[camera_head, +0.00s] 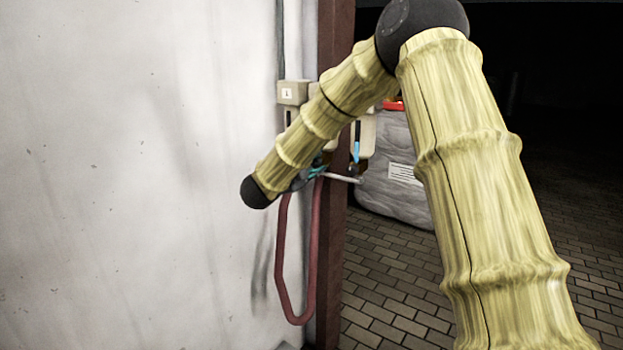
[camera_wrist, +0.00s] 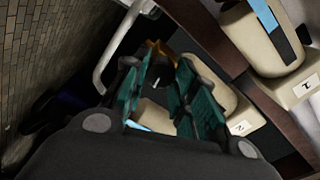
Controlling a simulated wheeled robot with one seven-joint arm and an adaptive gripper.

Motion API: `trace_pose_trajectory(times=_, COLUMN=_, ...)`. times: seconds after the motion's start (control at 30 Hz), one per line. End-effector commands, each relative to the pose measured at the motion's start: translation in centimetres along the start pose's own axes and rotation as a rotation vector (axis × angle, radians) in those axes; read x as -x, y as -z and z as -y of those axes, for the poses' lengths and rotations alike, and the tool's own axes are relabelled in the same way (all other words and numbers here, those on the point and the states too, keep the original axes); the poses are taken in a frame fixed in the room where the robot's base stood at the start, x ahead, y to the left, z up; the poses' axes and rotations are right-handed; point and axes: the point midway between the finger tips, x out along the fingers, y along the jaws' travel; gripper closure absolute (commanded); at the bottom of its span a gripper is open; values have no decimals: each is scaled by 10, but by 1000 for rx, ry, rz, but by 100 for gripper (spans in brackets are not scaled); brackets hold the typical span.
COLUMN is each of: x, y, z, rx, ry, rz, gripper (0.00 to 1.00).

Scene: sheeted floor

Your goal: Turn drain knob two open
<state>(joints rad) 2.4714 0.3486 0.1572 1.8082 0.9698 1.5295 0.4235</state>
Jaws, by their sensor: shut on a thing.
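My gripper (camera_wrist: 165,62) has teal finger pads, shut on a mostly hidden thing beside the beige unit (camera_wrist: 215,85) labelled 2 (camera_wrist: 240,128). I take that thing to be drain knob two; a yellow-orange part (camera_wrist: 158,48) shows at the fingertips. How far the knob is turned cannot be told. In the head view my gripper (camera_head: 314,173) is partly hidden behind my arm, near the dark red post. A second beige unit (camera_wrist: 245,38) with a blue strip (camera_wrist: 265,18) sits beside a plate labelled 1 (camera_wrist: 306,86).
A pale metal pipe (camera_head: 342,178) juts right beside the gripper. A red hose (camera_head: 278,270) hangs in a loop below. A white wall (camera_head: 130,180) fills the left. A grey wrapped bulk (camera_head: 385,190) stands behind the dark red post (camera_head: 331,260). Brick paving (camera_head: 385,290) is open at right.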

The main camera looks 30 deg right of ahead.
Motion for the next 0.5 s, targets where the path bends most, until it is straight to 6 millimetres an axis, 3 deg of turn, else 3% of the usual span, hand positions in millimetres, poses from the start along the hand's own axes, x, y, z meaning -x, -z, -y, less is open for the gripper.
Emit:
trace_pose_trajectory(times=0.03, x=0, y=-1, z=-8, rx=-25, ry=-4, rz=-2, gripper=96)
trace_pose_trajectory(times=0.5, x=0, y=0, z=-5, rx=-176, ry=-5, rz=-2, gripper=96)
